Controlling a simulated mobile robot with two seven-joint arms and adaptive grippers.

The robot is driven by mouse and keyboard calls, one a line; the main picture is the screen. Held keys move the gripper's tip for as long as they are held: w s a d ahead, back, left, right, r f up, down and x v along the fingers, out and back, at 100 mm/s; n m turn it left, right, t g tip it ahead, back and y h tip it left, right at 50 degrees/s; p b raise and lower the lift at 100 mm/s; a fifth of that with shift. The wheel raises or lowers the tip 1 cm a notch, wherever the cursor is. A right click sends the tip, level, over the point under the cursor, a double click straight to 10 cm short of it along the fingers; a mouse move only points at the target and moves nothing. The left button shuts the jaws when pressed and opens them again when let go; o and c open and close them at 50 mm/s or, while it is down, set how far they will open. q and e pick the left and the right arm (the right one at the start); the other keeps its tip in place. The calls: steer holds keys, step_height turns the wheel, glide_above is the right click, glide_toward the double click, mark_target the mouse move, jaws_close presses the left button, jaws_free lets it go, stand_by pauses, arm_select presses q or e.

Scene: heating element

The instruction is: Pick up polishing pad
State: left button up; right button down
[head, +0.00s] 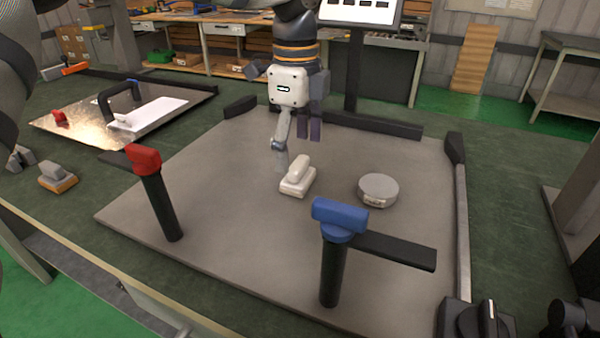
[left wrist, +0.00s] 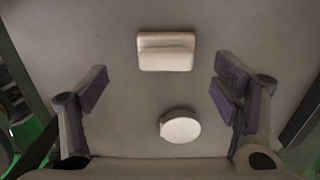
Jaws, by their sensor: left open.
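A white block with a raised grip (head: 298,177), which looks like the polishing pad, lies on the grey plate (head: 240,220) in the head view. It also shows in the upper middle of the left wrist view (left wrist: 166,52). My left gripper (head: 297,140) is open and empty, pointing down above the plate just behind the block. In the left wrist view my left gripper (left wrist: 162,88) has its fingers wide apart, and the block lies beyond the fingertips, between their lines. A similar block with an orange base (head: 57,178) sits at the far left.
A round grey disc (head: 378,190) lies right of the block. A red-topped post clamp (head: 145,160) and a blue-topped one (head: 340,217) stand at the plate's front. Black stops edge the plate. A shiny panel with a black handle (head: 120,105) lies at left.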

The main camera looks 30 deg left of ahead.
mark_target(299, 162)
arm_select(q)
steer(key=f, duration=0.5)
steer(key=shift+w+f, duration=0.15)
steer(key=shift+w, duration=0.25)
steer(key=c, duration=1.4)
steer(key=shift+o, duration=0.2)
